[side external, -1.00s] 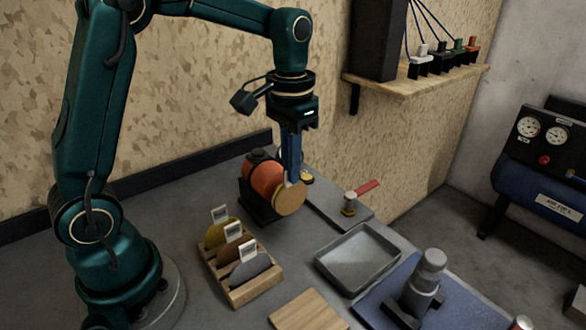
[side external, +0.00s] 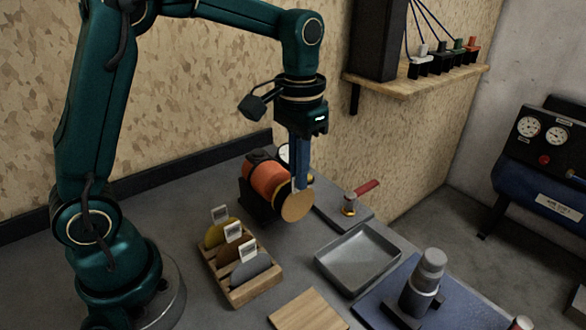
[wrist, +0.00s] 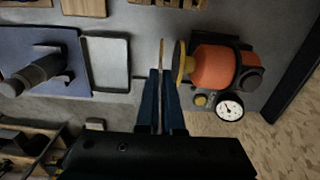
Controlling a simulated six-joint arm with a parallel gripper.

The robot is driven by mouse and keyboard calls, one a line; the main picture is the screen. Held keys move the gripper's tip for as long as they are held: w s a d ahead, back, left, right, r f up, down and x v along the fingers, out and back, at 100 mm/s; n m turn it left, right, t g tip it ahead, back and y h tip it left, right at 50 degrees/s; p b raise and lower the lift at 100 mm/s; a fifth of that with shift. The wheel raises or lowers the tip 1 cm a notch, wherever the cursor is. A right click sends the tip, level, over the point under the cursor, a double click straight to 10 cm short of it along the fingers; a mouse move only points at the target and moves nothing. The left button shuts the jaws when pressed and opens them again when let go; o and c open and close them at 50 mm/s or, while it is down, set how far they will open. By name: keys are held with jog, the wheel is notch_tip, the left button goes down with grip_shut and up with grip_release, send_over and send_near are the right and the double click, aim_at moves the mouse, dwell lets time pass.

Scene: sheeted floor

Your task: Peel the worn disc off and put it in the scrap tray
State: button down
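The worn disc (side external: 297,207) is a round tan disc hanging upright below my gripper (side external: 301,184). In the wrist view the disc (wrist: 161,54) is edge-on between the tips of my gripper (wrist: 162,72), which is shut on it. The orange sander (side external: 266,178) lies in a dark cradle just behind and left of the disc. In the wrist view the yellow pad face of the sander (wrist: 180,62) is apart from the disc, with a narrow gap between them. The empty grey tray (side external: 362,282), likely the scrap tray, lies to the right and nearer the camera.
A wooden rack (side external: 246,291) holds three tagged discs in front of the sander. A red-handled tool (side external: 358,196) stands on a grey plate behind the tray. A grey cylindrical device (side external: 425,275) stands on a blue mat right of the tray. A wooden board (side external: 308,312) lies in front.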

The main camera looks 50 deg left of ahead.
jog(key=shift+d, duration=1)
jog(key=shift+d, duration=0.5)
jog(key=shift+d, duration=1.95)
jog(key=s+a+r, duration=0.3)
jog(key=s+r, duration=0.1)
jog(key=r, duration=0.1)
jog(key=shift+a, duration=0.1)
